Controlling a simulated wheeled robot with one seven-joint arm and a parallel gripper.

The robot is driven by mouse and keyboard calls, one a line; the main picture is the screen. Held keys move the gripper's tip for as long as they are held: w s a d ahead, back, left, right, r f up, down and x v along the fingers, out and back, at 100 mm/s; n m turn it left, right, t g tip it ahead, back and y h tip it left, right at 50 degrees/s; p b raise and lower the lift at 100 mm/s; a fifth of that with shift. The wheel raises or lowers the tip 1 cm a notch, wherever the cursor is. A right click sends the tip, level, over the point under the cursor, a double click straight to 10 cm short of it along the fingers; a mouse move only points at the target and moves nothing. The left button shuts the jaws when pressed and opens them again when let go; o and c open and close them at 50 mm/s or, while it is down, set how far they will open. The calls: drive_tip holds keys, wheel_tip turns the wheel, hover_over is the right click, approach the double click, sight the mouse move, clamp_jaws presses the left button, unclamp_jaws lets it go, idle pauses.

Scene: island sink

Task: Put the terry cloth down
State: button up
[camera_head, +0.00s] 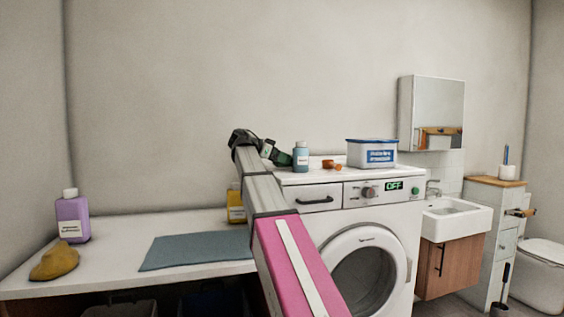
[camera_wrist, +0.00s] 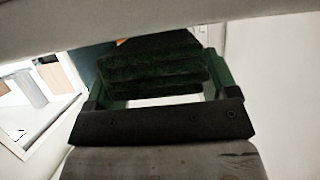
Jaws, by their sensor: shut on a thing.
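The terry cloth looks like a dark green folded block (camera_wrist: 153,65) in the wrist view, with its layers showing. My gripper (camera_wrist: 155,88) is shut on it, with a green finger at each side. In the head view my gripper (camera_head: 268,152) is at the end of my outstretched arm, at the left end of the washing machine top. A dark green patch there is small, and I cannot tell cloth from finger. I cannot tell whether the cloth touches the surface below it.
The washing machine (camera_head: 374,205) carries a blue bottle (camera_head: 301,157), a small orange item (camera_head: 331,164) and a white-and-blue tub (camera_head: 371,153). The counter (camera_head: 112,246) holds a blue-grey mat (camera_head: 198,250), a purple bottle (camera_head: 73,217), a mustard lump (camera_head: 55,262) and a yellow bottle (camera_head: 236,205).

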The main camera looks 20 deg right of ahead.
drive_tip(key=shift+f, duration=0.5)
drive_tip(key=shift+f, duration=0.1)
drive_tip(key=o, duration=0.8)
